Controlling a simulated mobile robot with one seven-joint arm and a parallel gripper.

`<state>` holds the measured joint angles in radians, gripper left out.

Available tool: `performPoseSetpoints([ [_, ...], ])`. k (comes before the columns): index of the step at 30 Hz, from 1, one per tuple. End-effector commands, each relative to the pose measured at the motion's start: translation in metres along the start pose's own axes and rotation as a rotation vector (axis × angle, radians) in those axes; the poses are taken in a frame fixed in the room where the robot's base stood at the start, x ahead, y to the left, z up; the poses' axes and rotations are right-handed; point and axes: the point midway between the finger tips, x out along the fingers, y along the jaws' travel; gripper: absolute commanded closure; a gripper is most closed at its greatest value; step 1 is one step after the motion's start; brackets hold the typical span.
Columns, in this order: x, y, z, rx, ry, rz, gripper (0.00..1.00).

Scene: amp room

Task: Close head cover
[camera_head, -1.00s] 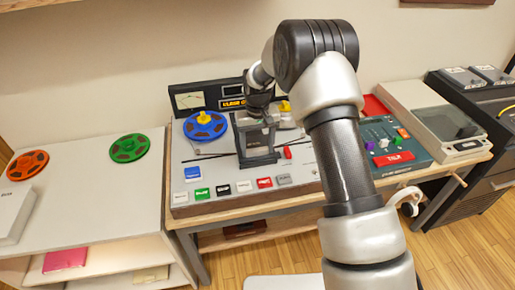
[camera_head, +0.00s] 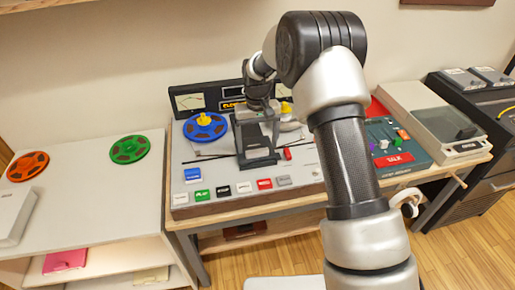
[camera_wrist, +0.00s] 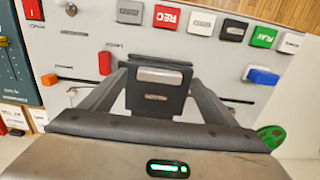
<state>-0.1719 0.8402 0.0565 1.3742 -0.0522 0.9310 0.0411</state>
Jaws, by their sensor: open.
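The dark grey head cover (camera_head: 259,162) sits at the centre of the tape machine (camera_head: 215,173), behind the row of coloured buttons. In the wrist view the head cover (camera_wrist: 158,104) shows between my fingers, with a pale metal strip across it. My gripper (camera_head: 256,138) is open and points down over the cover. In the wrist view both fingers of my gripper (camera_wrist: 155,80) stand apart, one on each side of the cover. I cannot tell whether they touch it. My gripper and wrist partly hide the cover in the head view.
A blue reel (camera_head: 205,126) with a yellow hub lies left of my gripper. A red switch (camera_wrist: 104,63) stands close to the fingers. A mixer (camera_head: 390,145) and a turntable (camera_head: 445,125) are at the right. Green (camera_head: 129,149) and orange reels (camera_head: 27,166) lie on the left table.

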Motion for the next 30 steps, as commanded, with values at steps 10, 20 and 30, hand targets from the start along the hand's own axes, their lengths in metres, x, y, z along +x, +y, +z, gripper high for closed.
performPoseSetpoints([
  [10, -0.089, 0.000, -0.001, 0.000, 0.005, 0.000, 0.19],
  [20, -0.137, 0.000, 0.000, 0.000, 0.000, 0.000, 0.19],
  [30, -0.141, 0.000, 0.000, 0.000, -0.001, 0.000, 0.19],
])
